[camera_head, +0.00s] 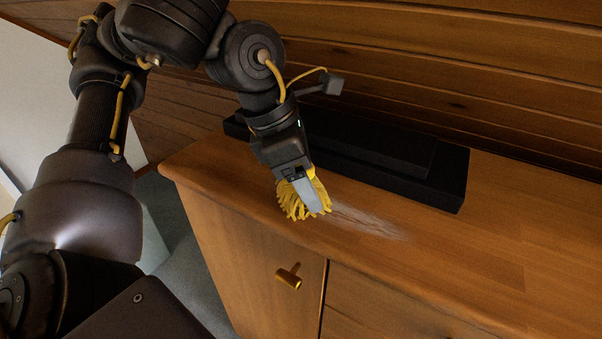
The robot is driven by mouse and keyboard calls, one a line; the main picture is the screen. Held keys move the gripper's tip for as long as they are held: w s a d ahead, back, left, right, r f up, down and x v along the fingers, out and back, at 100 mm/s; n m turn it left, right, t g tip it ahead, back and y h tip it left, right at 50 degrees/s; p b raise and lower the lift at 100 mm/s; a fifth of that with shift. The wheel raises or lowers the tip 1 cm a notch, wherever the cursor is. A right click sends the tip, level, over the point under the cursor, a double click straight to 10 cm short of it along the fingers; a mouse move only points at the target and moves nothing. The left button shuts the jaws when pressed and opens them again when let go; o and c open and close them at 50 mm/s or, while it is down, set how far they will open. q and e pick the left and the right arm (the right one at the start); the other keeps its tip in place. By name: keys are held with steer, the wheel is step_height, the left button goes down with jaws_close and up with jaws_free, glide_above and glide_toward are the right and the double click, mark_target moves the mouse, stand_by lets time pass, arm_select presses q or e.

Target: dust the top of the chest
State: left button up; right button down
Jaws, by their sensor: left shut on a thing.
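The wooden chest (470,255) fills the lower right, with its top seen from above. My left gripper (302,185) is shut on a yellow duster (294,205) with shaggy strands. The duster is at the chest top near its front left edge; it appears to touch the surface. A pale greyish dust streak (370,222) lies on the top just right of the duster. My fingers hide part of the duster. My right gripper is not in view.
A long black stepped box (400,165) lies on the chest top behind the duster, close to the wooden plank wall (450,75). A knob (289,276) sticks out from the chest front. The top to the right is clear.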

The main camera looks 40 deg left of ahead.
mark_target(356, 212)
arm_select(q)
steer(key=shift+d, duration=0.1)
steer(key=shift+w+d, duration=0.2)
steer(key=shift+d, duration=1.4)
steer(key=shift+d, duration=0.1)
steer(key=shift+w+d+f, duration=0.1)
steer(key=shift+w+d, duration=0.05)
steer(key=shift+d, duration=1.45)
steer(key=shift+w+d, duration=0.15)
steer(key=shift+d, duration=0.75)
steer(key=shift+w+d, duration=0.1)
steer(key=shift+d, duration=0.75)
steer(key=shift+w+d+b, duration=0.1)
steer(key=shift+d+b, duration=0.2)
steer(key=shift+d, duration=1.15)
